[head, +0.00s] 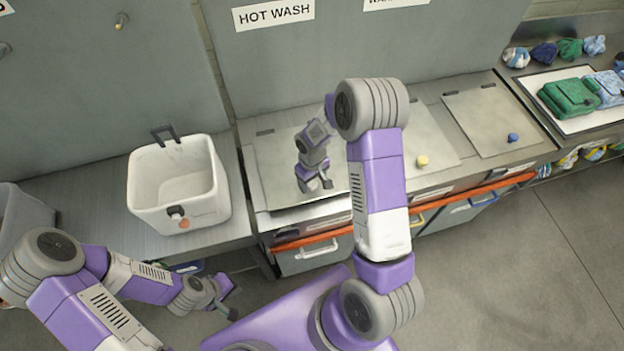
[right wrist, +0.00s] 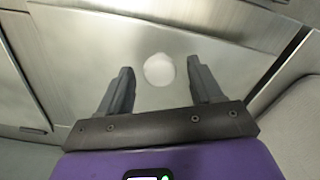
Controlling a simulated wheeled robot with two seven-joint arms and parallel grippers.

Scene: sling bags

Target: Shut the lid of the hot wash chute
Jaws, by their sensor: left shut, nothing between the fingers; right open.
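The hot wash chute lid (head: 275,165) is a pale metal plate in the counter below the HOT WASH sign (head: 273,14). It lies flat or nearly flat, with a dark line along its front edge; I cannot tell if it is fully down. My right gripper (head: 317,184) is open above the lid's front part. In the right wrist view a round white knob (right wrist: 159,70) on the plate shows between its open fingers, with a gap on each side. My left gripper (head: 230,302) is shut and empty, low in front of the counter.
A white bin (head: 180,188) stands on the counter to the left. To the right are a lid with a yellow knob (head: 422,161) and one with a blue knob (head: 513,137). An orange rail (head: 470,188) runs along the front. Bags (head: 570,97) lie at far right.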

